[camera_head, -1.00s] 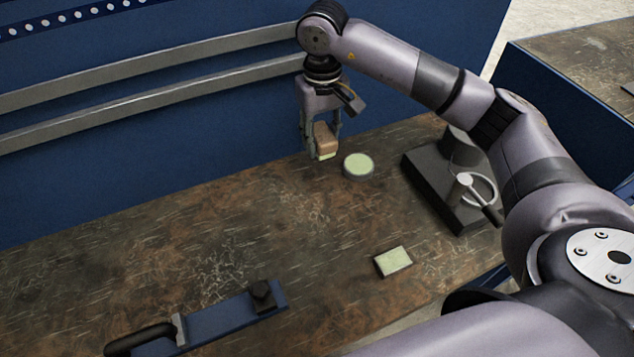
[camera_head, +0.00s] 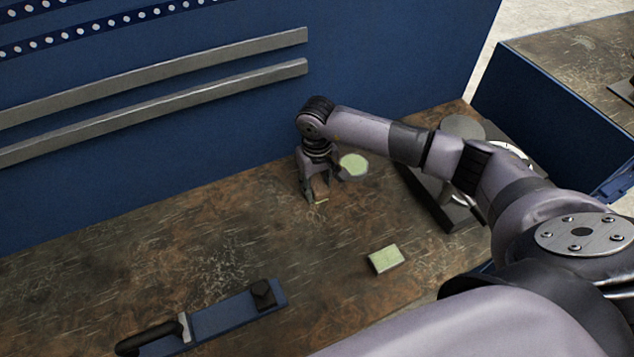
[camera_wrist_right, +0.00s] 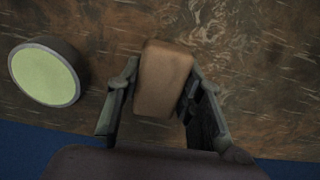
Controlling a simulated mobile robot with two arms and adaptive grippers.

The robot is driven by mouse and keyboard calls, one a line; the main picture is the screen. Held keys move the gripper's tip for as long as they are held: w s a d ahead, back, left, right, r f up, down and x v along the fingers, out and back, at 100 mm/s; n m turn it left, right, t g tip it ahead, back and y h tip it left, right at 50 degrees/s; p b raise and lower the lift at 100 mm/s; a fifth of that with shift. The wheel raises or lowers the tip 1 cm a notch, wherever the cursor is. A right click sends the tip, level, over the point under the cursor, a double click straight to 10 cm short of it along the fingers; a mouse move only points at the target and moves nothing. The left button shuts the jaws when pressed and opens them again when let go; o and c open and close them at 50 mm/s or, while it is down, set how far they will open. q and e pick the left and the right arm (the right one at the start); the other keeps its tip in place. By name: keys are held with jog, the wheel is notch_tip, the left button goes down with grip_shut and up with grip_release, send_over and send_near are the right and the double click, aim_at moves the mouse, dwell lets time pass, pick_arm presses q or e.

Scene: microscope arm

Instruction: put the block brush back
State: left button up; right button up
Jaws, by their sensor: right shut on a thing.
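The block brush (camera_head: 320,187) is a small brown block with a pale lower edge. My right gripper (camera_head: 315,190) is shut on it, low over the worn brown workbench near the blue back panel. In the right wrist view the brush (camera_wrist_right: 163,80) sits between the two fingers of the gripper (camera_wrist_right: 162,95). Whether its underside touches the bench I cannot tell. A round pale-green-topped disc (camera_head: 353,165) lies just right of the gripper; it also shows at the left in the wrist view (camera_wrist_right: 45,75). My left gripper is not in view.
A rectangular pale green pad (camera_head: 386,259) lies on the bench (camera_head: 200,240) at front right. A dark device with a wheel (camera_head: 440,205) stands on the right, partly behind my arm. A blue bar tool with a black handle (camera_head: 215,318) lies at the front. The left middle bench is clear.

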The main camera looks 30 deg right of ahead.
aim_at(317, 183)
jog(key=shift+f, duration=0.1)
jog(key=o, duration=1.1)
jog(key=shift+r, duration=0.2)
jog(key=shift+w+r, duration=0.1)
jog(key=shift+r, duration=0.2)
notch_tip(317, 183, up, 11)
jog(key=b, duration=0.2)
jog(key=shift+r+b, duration=0.2)
jog(key=shift+b, duration=0.2)
